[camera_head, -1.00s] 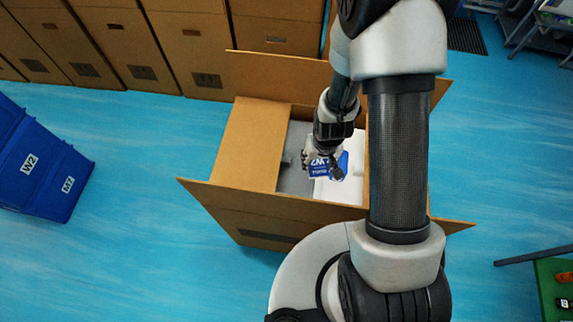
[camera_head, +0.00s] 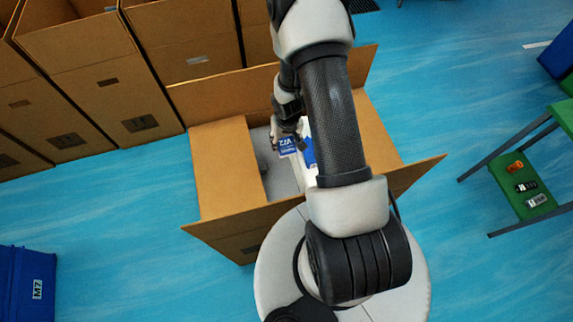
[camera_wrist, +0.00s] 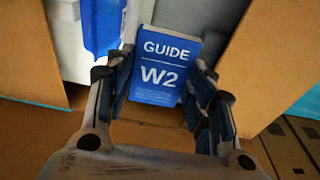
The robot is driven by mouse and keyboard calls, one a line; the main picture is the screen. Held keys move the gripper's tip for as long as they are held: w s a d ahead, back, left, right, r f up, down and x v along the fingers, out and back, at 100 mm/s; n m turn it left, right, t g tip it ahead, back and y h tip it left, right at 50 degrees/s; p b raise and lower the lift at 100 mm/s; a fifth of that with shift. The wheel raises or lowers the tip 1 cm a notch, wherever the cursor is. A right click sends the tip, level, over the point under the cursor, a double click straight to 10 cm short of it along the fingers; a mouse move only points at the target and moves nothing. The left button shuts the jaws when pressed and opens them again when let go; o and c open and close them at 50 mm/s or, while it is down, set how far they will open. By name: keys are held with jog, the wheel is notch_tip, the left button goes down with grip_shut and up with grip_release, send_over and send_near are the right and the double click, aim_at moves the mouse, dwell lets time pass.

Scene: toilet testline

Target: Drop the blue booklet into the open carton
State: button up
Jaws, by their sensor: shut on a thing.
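The open carton (camera_head: 225,165) is brown, with its flaps spread, in the middle of the head view. My gripper (camera_head: 288,128) is over its opening, and my arm hides the carton's right part. In the wrist view, my gripper (camera_wrist: 157,82) is shut on the blue booklet (camera_wrist: 166,62), which is marked "GUIDE W2" and is between the two fingers. The booklet also shows in the head view (camera_head: 287,146), small below the fingers, over the carton's grey inside. I cannot tell how high above the carton's floor it is.
A white thing (camera_wrist: 68,40) with a blue thing (camera_wrist: 101,22) is inside the carton beside the booklet. A blue bin (camera_head: 25,290) is at lower left, and a green table (camera_head: 525,190) with small items at right.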

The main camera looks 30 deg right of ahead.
jog(key=b, duration=0.7)
send_over(285, 164)
jog(key=f, duration=0.9)
jog(key=shift+s+f, duration=0.15)
jog(key=shift+s, duration=0.05)
jog(key=shift+f+b, duration=0.95)
jog(key=shift+f, duration=1.3)
jog(key=shift+f, duration=0.2)
jog(key=o, duration=0.6)
jog(key=shift+f+b, duration=0.1)
jog(key=shift+b, duration=0.2)
jog(key=o, duration=0.5)
jog(key=shift+c, duration=0.2)
